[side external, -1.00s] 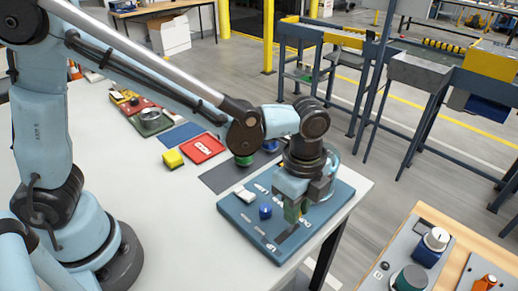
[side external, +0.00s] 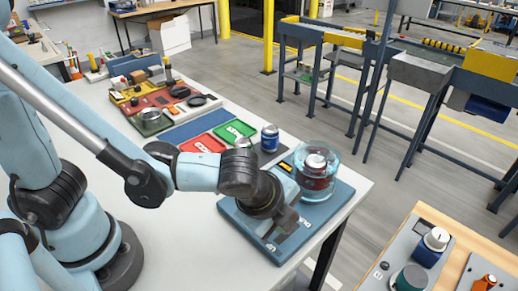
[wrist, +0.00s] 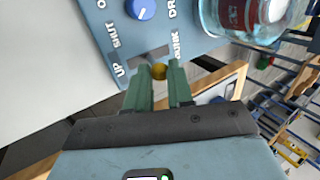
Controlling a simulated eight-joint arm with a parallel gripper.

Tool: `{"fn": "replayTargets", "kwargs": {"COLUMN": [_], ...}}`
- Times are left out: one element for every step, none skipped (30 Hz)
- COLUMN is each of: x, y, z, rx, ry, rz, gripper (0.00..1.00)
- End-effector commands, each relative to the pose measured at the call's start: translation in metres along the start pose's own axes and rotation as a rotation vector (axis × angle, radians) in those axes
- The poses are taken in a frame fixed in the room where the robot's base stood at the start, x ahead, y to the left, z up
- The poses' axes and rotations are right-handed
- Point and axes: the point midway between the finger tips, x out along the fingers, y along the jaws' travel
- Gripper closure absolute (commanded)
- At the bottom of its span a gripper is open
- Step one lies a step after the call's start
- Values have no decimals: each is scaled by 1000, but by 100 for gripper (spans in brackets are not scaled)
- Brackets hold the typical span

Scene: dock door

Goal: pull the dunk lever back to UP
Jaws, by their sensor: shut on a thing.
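The blue control panel (side external: 229,208) lies on the table in the side view. My gripper (side external: 285,228) is tilted low over its front part there and hides the lever. A clear tank (side external: 327,155) with a red can inside stands at the panel's far right.
A blue knob (wrist: 140,8) is on the panel near the SHUT label, beside the slot. A blue can (side external: 270,138), a red tray (side external: 203,144) and a green tray (side external: 234,130) stand behind the panel. The table's right edge is close to the panel.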

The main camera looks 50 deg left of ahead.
Motion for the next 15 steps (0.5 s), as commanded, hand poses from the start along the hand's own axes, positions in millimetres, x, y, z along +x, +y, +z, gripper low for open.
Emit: {"fn": "replayTargets", "kwargs": {"x": [-1, -1, -2, -2, -2, -2, -2, -2, -2, -2, -2, -2, -2, -2, -2], "y": [4, 5, 7, 8, 9, 11, 12, 12, 14, 14, 15, 16, 16, 16, 17], "z": [-1, -1, -1, -1, -1, -1, 0, -1, -1, -1, 0, 0, 0, 0, 0], "rx": [5, 5, 5, 4, 4, 3, 3, 3, 3, 3, 1, 2, 2, 1, 0], "ry": [3, 1, 1, 2, 2, 2, 1, 1, 1, 0, 0, 0, 0, -1, 0], "rz": [-34, -54, -78, -94, -110, -129, -141, -153, -167, -177, -186, -195, -202, -207, -213], "gripper": [100, 100, 100, 100, 100, 100, 100, 100, 100, 100, 100, 100, 100, 100, 100]}}
